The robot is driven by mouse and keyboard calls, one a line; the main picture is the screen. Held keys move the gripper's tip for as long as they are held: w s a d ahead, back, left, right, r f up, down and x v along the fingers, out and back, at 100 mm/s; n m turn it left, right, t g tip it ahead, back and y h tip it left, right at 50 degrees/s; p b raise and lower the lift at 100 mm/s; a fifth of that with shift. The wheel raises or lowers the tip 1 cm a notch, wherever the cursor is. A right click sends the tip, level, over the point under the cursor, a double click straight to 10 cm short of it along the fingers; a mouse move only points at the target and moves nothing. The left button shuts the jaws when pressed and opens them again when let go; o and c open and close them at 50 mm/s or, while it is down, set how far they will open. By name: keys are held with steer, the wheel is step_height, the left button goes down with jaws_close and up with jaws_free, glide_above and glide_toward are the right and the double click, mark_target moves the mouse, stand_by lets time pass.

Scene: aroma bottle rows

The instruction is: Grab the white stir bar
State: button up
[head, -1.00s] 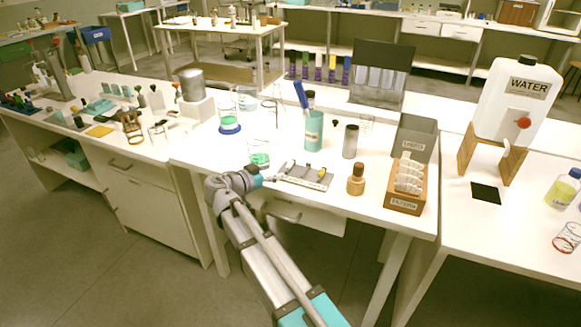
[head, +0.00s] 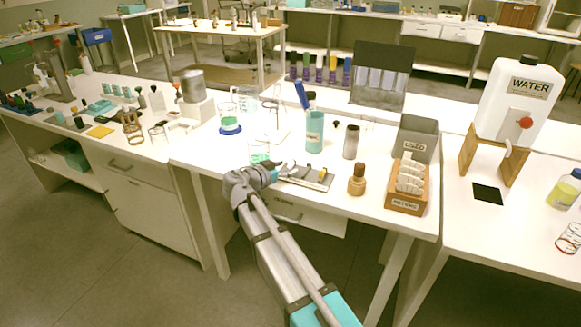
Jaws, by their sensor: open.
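A small flat grey tray (head: 306,183) lies near the front edge of the white bench, with several small items on it, one of them yellow (head: 322,175). The white stir bar is too small to tell apart from the other items in the head view. My gripper (head: 283,169) is open over the left end of the tray. Its fingers are small here, and they and my wrist partly hide that end. I cannot tell whether the fingers touch anything.
A beaker with green contents (head: 261,157) stands just left of my gripper. A brown bottle (head: 356,182) and a wooden rack (head: 407,197) stand to the right.

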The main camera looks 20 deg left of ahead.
steer(key=shift+w+d+f, duration=0.1)
steer(key=shift+w+d, duration=0.1)
steer(key=shift+w, duration=0.15)
stand_by(0.3)
jaws_close()
